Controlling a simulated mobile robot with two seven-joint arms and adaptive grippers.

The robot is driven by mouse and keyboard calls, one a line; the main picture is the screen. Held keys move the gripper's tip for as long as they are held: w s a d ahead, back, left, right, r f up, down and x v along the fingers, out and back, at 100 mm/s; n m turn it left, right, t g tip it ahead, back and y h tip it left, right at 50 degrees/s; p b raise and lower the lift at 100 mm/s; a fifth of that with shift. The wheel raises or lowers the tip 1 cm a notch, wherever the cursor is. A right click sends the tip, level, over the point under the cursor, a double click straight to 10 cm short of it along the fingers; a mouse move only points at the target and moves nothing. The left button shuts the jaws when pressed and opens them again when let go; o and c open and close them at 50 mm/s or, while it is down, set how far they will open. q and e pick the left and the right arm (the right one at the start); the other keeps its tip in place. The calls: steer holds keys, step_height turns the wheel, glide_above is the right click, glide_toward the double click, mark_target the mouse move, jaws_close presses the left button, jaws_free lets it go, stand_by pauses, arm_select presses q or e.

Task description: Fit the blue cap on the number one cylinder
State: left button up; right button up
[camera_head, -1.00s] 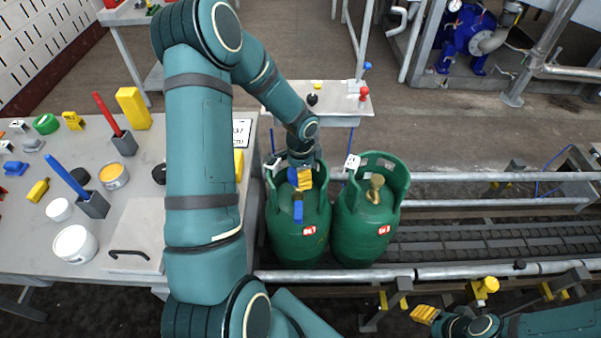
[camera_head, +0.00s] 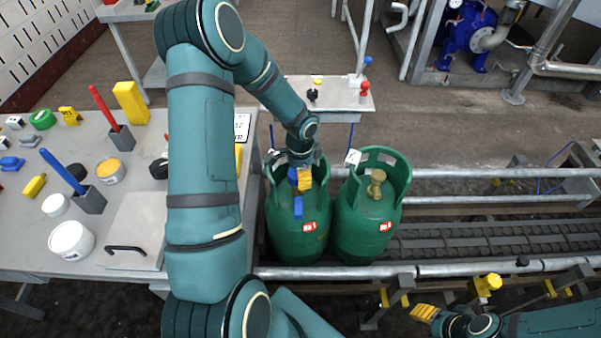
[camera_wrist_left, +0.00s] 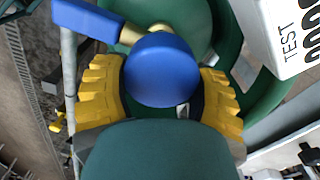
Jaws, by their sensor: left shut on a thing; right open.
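Two green gas cylinders stand side by side on the conveyor, the left one (camera_head: 290,238) and the right one (camera_head: 366,232), each with a small red label too small to read surely. My left gripper (camera_head: 303,181) is inside the left cylinder's collar, shut on a round blue cap (camera_wrist_left: 162,70). In the left wrist view the cap lies between the yellow fingers, beside or over a brass valve (camera_wrist_left: 130,35); whether it is seated cannot be told. A blue bar (camera_wrist_left: 90,20) meets that brass. The right cylinder's brass valve (camera_head: 376,184) is bare. My right gripper (camera_head: 425,313) is open and empty, lower right.
Rails (camera_head: 450,271) run along the conveyor (camera_head: 480,243). A grey table (camera_head: 22,230) at left carries pots, red and blue handled tools and yellow blocks. A white TEST tag (camera_wrist_left: 290,35) hangs close by the left fingers. The conveyor right of the cylinders is free.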

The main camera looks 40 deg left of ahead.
arm_select(q)
steer(key=shift+f, duration=0.35)
steer(key=o, duration=1.1)
steer(key=shift+c, duration=0.2)
step_height(320, 180, up, 12)
